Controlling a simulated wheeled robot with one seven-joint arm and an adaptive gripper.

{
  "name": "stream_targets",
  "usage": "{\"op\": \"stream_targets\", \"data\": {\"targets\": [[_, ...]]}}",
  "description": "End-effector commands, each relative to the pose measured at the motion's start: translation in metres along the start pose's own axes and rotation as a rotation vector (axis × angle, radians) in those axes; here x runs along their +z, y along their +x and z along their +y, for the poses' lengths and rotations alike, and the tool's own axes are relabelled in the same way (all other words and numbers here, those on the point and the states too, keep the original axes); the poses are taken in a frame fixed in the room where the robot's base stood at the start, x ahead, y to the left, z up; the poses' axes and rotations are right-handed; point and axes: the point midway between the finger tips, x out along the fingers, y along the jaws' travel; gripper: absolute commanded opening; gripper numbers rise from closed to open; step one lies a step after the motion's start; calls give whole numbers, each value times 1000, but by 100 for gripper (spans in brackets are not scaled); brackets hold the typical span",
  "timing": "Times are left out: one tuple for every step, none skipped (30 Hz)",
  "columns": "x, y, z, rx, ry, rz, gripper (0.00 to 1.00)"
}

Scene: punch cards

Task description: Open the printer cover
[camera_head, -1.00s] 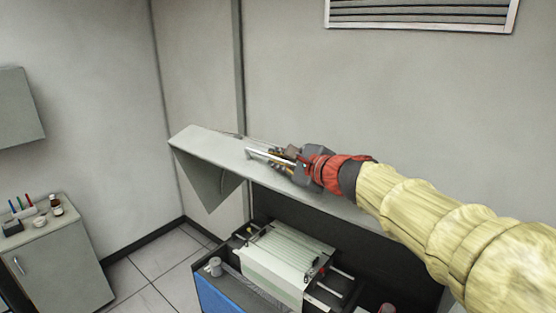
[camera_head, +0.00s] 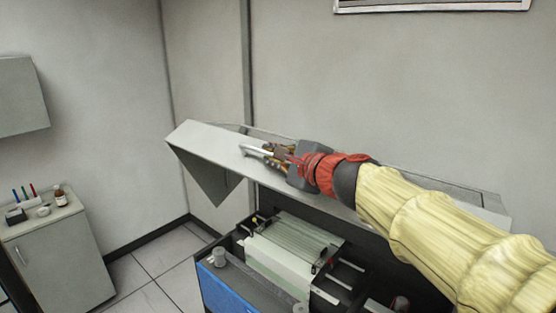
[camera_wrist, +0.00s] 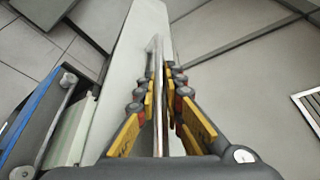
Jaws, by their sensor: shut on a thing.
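The printer cover (camera_head: 200,138) is a long grey lid, raised and tilted above the open printer (camera_head: 235,287). A pale metal handle bar (camera_head: 256,150) runs along the cover's face. My gripper (camera_head: 268,154) reaches in from the right and is shut on this handle. In the wrist view, the yellow-padded fingers of my gripper (camera_wrist: 160,95) lie on both sides of the handle (camera_wrist: 157,60), with the cover (camera_wrist: 130,50) behind it. My arm hides part of the cover's right side.
The printer's inside shows paper (camera_head: 285,250) and dark rails below the cover. A grey cabinet (camera_head: 60,260) with small bottles and pens stands at the left. The wall (camera_head: 350,80) is close behind the cover. Tiled floor (camera_head: 150,270) lies free between cabinet and printer.

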Motion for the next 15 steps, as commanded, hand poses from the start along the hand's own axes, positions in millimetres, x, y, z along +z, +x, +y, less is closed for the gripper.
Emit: {"op": "stream_targets", "data": {"targets": [[-2, 1, 9, -1, -7, 0, 0], [-2, 1, 11, -2, -10, 0, 0], [-1, 1, 12, -3, -14, 0, 0], [-1, 1, 13, -4, -17, 0, 0], [0, 0, 14, -5, -18, 0, 0], [0, 0, 14, -5, -20, 0, 0], [0, 0, 15, -6, -21, 0, 0], [0, 0, 14, -6, -22, 0, 0], [1, 0, 14, -7, -22, 0, 0], [1, 0, 14, -7, -22, 0, 0], [1, 0, 14, -7, -22, 0, 0], [1, 0, 13, -7, -22, 0, 0], [1, 0, 13, -7, -22, 0, 0], [1, 0, 13, -7, -22, 1, 0], [1, 0, 13, -7, -22, 1, 0]]}}
